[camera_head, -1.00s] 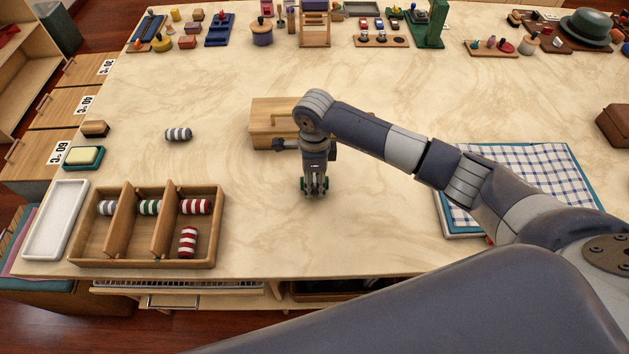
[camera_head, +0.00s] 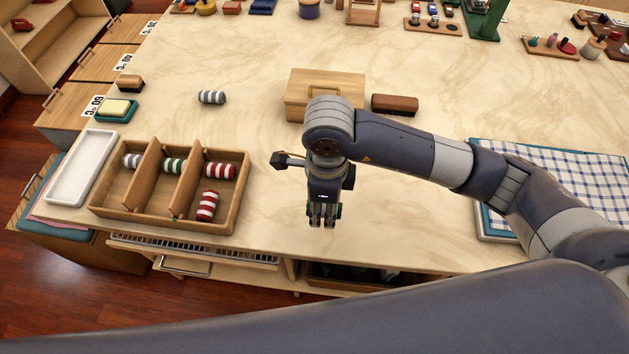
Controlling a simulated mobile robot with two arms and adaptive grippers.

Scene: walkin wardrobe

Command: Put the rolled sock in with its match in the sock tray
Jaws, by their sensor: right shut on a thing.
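The sock tray (camera_head: 192,221) is a wooden box with three compartments at the left front of the table. A grey-striped rolled sock (camera_head: 132,160) lies in its left compartment, a green-striped one (camera_head: 174,166) in the middle, and two red-striped ones (camera_head: 219,170) in the right. Another grey-striped rolled sock (camera_head: 212,97) lies loose on the table behind the tray. My right gripper (camera_head: 322,217) points down to the right of the tray, near the front edge, shut on a rolled sock. Only bits of green show at its fingers; the rest is hidden. My left gripper is out of view.
A white tray (camera_head: 80,168) stands left of the sock tray. A soap dish (camera_head: 116,109) lies behind it. A wooden box (camera_head: 300,100) and a brush (camera_head: 395,104) stand behind my right gripper; a checked cloth (camera_head: 570,170) lies right. Table between gripper and sock tray is clear.

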